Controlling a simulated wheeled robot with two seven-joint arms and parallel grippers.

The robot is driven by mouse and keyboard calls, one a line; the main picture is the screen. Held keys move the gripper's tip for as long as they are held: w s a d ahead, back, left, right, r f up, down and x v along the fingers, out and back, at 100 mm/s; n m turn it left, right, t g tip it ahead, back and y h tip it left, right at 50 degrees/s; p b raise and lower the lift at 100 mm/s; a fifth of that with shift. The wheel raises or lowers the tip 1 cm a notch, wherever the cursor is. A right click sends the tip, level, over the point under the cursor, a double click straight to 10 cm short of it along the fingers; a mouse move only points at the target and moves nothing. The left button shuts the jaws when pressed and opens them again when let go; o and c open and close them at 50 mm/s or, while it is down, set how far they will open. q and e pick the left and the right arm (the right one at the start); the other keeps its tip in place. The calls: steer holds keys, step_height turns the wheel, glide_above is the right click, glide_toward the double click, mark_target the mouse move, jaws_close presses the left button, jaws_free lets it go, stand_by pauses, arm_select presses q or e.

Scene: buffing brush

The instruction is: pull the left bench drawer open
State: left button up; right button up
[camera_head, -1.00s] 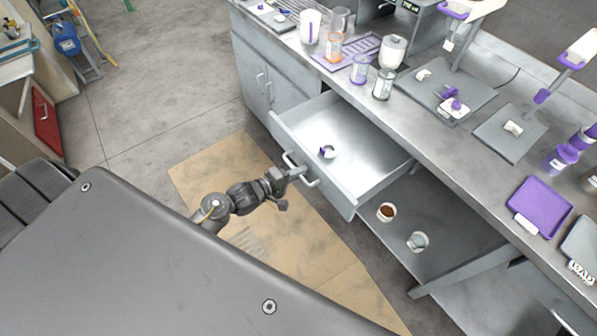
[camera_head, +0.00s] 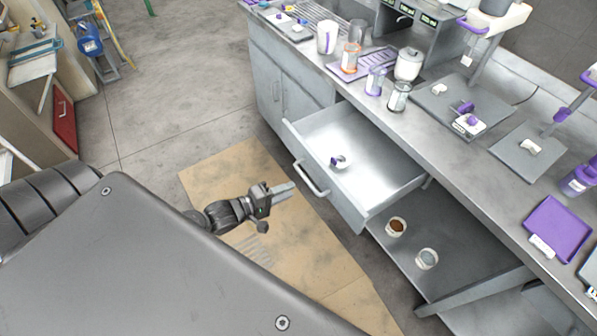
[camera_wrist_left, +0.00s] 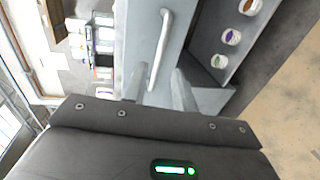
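The bench drawer (camera_head: 352,150) stands pulled out from the grey bench in the head view, its inside in plain view. Its bar handle (camera_head: 311,181) is on the front panel; the handle also shows in the left wrist view (camera_wrist_left: 161,48). My right gripper is not in view.
Two cups (camera_head: 396,227) (camera_head: 427,259) stand on the low shelf right of the drawer. The benchtop holds jars, a purple tray (camera_head: 558,229) and scales. A tan mat (camera_head: 245,165) covers the floor, with clear floor to the left.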

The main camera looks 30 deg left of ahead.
arm_select(q)
steer(key=shift+v, duration=1.1)
steer(key=s+a+f+m+g+y, duration=0.2)
steer(key=s+f+m, duration=0.15)
steer(key=f, duration=0.55)
steer(key=s+a+f+m+g+y, duration=0.2)
steer(key=s+f+m, duration=0.15)
steer(key=f, duration=0.55)
steer(key=s+a+f+m+g+y, duration=0.2)
steer(key=s+f+m, duration=0.15)
steer(key=f, duration=0.55)
steer(key=s+d+f+m+g, duration=0.2)
steer(key=s+f, duration=0.5)
steer(key=s, duration=0.4)
steer(key=s+d+f+m+g, duration=0.2)
steer(key=s+d+f+g, duration=0.3)
steer(key=s+f, duration=0.3)
steer(key=shift+s+m+y, duration=0.35)
steer(key=shift+s+y, duration=0.05)
steer(key=shift+s, duration=1.7)
